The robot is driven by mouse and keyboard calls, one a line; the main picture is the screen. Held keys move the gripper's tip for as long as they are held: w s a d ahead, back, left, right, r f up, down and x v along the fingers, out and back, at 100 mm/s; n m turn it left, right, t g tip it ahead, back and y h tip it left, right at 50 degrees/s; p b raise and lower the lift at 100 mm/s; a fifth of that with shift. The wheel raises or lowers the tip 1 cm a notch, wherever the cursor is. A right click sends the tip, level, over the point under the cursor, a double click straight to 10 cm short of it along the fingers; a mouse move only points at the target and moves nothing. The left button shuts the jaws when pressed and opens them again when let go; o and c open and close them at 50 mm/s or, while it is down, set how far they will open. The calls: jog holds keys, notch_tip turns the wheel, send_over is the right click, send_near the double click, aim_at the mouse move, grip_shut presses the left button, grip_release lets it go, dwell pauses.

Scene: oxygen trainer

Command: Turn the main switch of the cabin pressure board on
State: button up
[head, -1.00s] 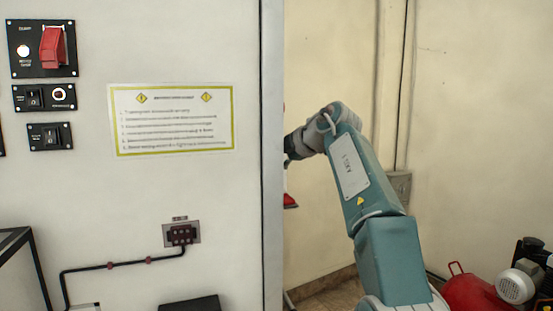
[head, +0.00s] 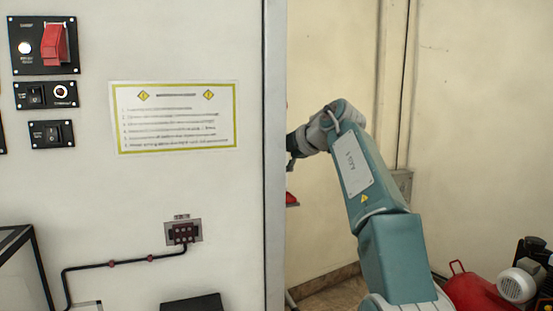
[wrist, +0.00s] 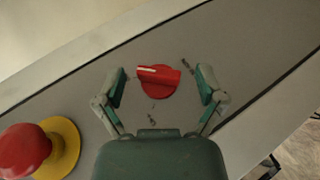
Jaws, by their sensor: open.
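In the wrist view a red rotary switch (wrist: 158,82) with a white pointer line sits on a grey panel (wrist: 75,104). Its white line points to the left and slightly up in that view. My gripper (wrist: 160,86) is open, with one finger on each side of the red switch and a gap on both sides. Small dark markings near the switch are too blurred to read. In the head view the red switch is hidden, and my gripper's fingers are hidden behind the edge of the white panel wall.
A red mushroom button (wrist: 22,150) on a yellow collar is at the lower left of the wrist view. In the head view a white wall panel (head: 200,190) with switches and a notice (head: 175,117) stands left of my arm. A red tank (head: 470,292) lies at lower right.

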jog(key=v, duration=1.1)
jog(key=shift+s, duration=0.15)
